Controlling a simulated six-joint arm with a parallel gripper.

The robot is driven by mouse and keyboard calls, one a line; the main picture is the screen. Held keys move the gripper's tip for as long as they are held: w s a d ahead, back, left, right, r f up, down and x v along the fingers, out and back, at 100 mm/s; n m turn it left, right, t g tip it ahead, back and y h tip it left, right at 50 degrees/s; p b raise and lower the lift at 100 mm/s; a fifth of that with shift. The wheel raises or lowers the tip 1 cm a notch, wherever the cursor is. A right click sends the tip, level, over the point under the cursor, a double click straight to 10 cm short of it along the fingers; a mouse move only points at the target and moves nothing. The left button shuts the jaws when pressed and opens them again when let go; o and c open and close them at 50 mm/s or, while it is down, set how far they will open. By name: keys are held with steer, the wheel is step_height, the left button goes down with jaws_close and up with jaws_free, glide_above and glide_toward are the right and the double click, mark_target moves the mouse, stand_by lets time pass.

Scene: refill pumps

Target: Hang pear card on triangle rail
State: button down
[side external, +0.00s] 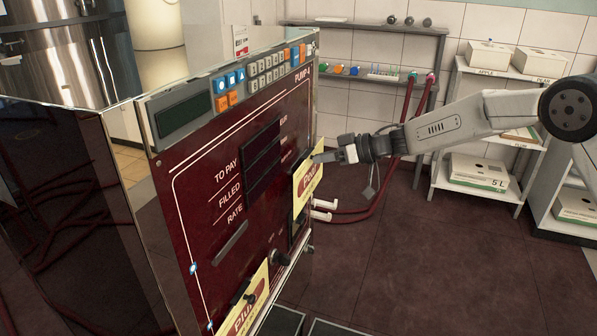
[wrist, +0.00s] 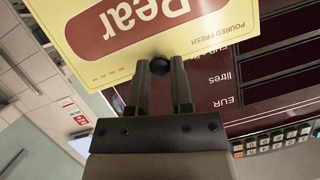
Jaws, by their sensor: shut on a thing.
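The yellow pear card (side external: 308,190) with a red label is upright close in front of the right part of the dark red pump panel (side external: 190,190). My gripper (side external: 321,157) is shut on the small dark knob at the card's edge. The wrist view shows this knob (wrist: 158,66) between my fingertips (wrist: 160,72) and the card (wrist: 100,62) beyond them. I cannot tell whether the card touches the panel or a rail. A grey bar (side external: 232,242) sits on the panel, with a small blue marker (side external: 193,268) lower left of it. I cannot make out a triangle on either.
A yellow plum card (side external: 246,304) is on the panel's lower part. Shelves with boxes (side external: 478,173) stand at the back right.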

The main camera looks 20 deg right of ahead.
steer(key=shift+w+a, duration=0.8)
steer(key=shift+a, duration=0.05)
stand_by(0.5)
steer(key=shift+d+f, duration=0.1)
steer(key=shift+f, duration=0.7)
stand_by(1.3)
steer(key=shift+c, duration=2.2)
jaws_free()
steer(key=shift+s, duration=0.1)
steer(key=v, duration=0.7)
steer(key=shift+s+d, duration=0.2)
steer(key=shift+d, duration=0.1)
steer(key=shift+r, duration=0.2)
